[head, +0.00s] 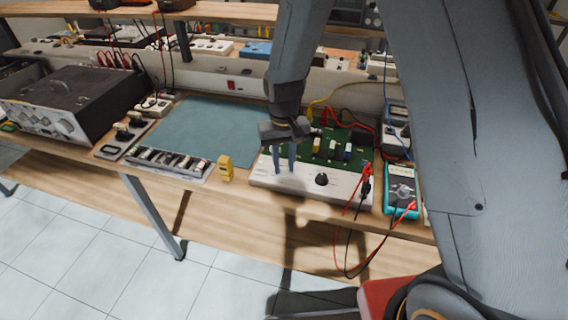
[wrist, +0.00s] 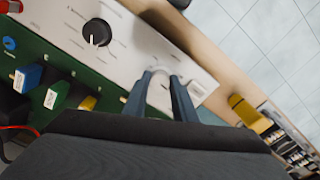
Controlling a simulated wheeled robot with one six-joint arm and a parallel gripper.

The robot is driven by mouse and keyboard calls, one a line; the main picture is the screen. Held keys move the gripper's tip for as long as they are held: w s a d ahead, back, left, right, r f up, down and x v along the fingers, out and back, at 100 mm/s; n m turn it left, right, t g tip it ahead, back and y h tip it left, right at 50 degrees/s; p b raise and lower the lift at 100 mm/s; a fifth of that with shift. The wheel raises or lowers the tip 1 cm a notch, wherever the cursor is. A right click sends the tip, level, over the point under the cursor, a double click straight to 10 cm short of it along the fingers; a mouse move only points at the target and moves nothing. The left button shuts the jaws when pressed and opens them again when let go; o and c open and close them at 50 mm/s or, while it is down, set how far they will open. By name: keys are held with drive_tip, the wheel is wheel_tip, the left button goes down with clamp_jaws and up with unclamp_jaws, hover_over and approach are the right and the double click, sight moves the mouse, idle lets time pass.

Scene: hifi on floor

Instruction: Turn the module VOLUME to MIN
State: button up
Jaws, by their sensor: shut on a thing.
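The module has a white front panel (head: 345,186) and a green circuit board (head: 322,146) behind it. Its panel also shows in the wrist view (wrist: 125,62). A black knob with a white pointer line (head: 321,179) sits near the panel's middle and shows in the wrist view (wrist: 97,32). My gripper (head: 284,170) points down at the panel's left part, left of the black knob. In the wrist view its blue-grey fingers (wrist: 160,82) are shut on a pale, rounded, knob-like part, mostly hidden between the tips. The panel lettering is too small to read.
A yellow block (head: 225,168) stands left of the module; a teal multimeter (head: 402,186) with red and black leads stands right. A blue-grey mat (head: 205,130) lies behind left. Coloured components (wrist: 55,95) rise from the board near my gripper. The bench's front edge is close.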

sight(284, 166)
drive_tip(key=n, duration=0.5)
drive_tip(key=shift+n, duration=0.3)
drive_tip(key=shift+w+n+b, duration=0.1)
drive_tip(key=shift+n+b, duration=0.25)
drive_tip(key=shift+n, duration=1.85)
drive_tip(key=o, duration=1)
drive_tip(key=shift+o, duration=0.2)
drive_tip(key=shift+r, duration=0.1)
drive_tip(key=shift+r+b, duration=1)
drive_tip(key=shift+r, duration=2.85)
